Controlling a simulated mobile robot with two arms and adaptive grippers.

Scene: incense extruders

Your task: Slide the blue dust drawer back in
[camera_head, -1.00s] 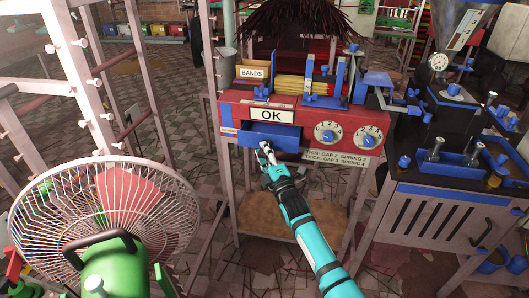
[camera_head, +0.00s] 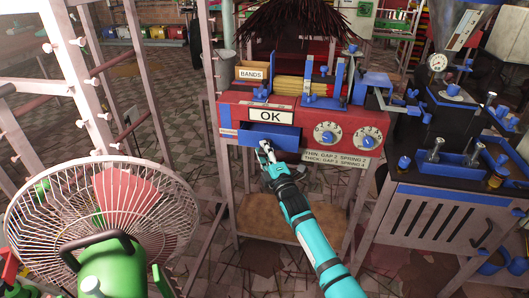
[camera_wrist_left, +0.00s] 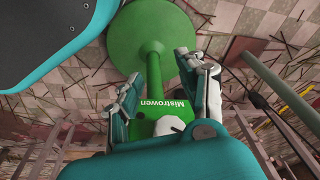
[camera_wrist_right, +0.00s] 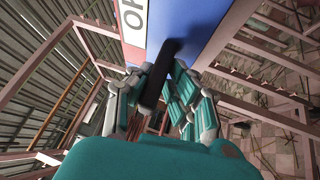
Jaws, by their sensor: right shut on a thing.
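The blue dust drawer (camera_head: 285,143) sits in the front of the red machine (camera_head: 230,112), below the OK sign. A darker blue band shows above its front; I cannot tell exactly how far it stands out. My right gripper (camera_head: 265,148) is at the drawer front. In the right wrist view its fingers (camera_wrist_right: 163,85) are closed around a black handle (camera_wrist_right: 172,50) on the blue drawer front (camera_wrist_right: 205,22). My left gripper (camera_wrist_left: 168,85) shows only in its wrist view, fingers apart, with a green stand (camera_wrist_left: 145,40) beyond them.
A caged fan (camera_head: 100,215) with a green motor stands at the front left, beside a pale rack (camera_head: 75,60). A dark machine (camera_head: 445,210) with blue parts stands right. The red machine carries two dials (camera_head: 328,134). Open floor lies left of its stand.

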